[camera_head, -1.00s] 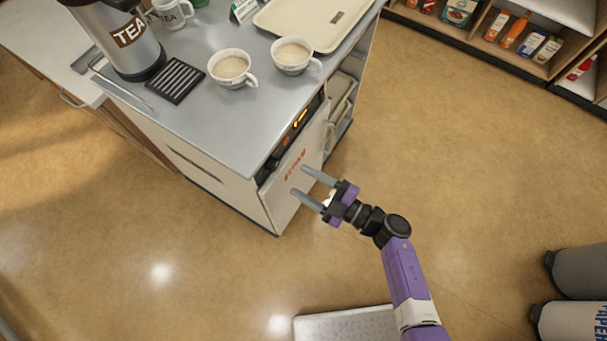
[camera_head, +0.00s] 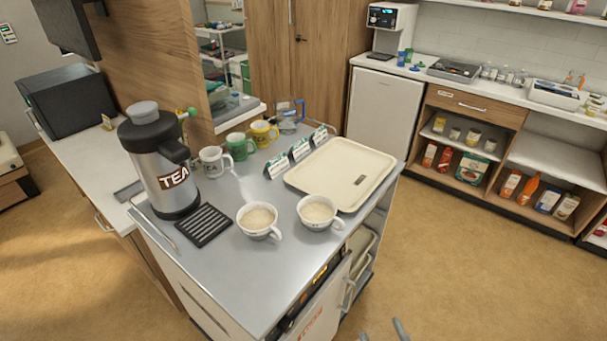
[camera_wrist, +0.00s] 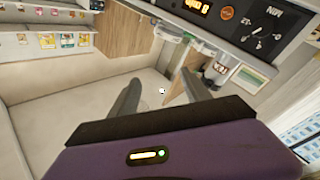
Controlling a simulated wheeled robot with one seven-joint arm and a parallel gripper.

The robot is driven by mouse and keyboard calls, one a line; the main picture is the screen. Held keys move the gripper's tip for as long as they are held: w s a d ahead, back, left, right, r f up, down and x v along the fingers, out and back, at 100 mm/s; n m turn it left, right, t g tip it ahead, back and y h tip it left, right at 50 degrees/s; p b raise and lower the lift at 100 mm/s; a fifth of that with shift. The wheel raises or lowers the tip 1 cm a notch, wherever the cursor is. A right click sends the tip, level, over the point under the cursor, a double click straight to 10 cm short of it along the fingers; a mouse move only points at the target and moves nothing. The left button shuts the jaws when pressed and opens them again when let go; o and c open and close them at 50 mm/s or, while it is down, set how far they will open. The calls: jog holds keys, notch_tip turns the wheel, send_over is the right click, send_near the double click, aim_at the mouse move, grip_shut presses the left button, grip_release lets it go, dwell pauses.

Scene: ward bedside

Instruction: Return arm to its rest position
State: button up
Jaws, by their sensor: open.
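My gripper (camera_wrist: 162,92) shows in the wrist view with its two grey fingers spread apart and nothing between them. In the head view only its fingertips (camera_head: 385,332) show at the bottom edge, to the right of the metal-topped cart (camera_head: 225,272). The rest of my arm is out of the head view. In the wrist view a control panel (camera_wrist: 240,22) with a lit orange display lies beyond the fingers, upper right.
On the cart stand a tea urn (camera_head: 160,165), a black drip grate (camera_head: 203,225), two filled cups (camera_head: 258,219) (camera_head: 318,211), a cream tray (camera_head: 342,172) and several mugs. Shelves (camera_head: 465,160) stand at the back right. The floor (camera_head: 470,270) right of the cart is clear.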

jog(key=s+d+r+m+g+h, duration=0.1)
jog(key=s+r+m+h, duration=0.1)
jog(key=s, duration=0.6)
jog(key=s+d+r+m+g+h+b, duration=0.1)
jog(key=s+d+r+m+g, duration=0.1)
jog(key=s, duration=0.6)
jog(key=s+d+r+m+g+h+b, duration=0.1)
jog(key=s+r+m+h, duration=0.1)
jog(key=s+m, duration=0.3)
jog(key=s+r, duration=0.1)
jog(key=s, duration=0.2)
jog(key=shift+s+d+r+m+h, duration=0.15)
jog(key=shift+s+r+m+h, duration=0.15)
jog(key=shift+s+m, duration=0.1)
jog(key=shift+f, duration=0.1)
jog(key=shift+c, duration=0.5)
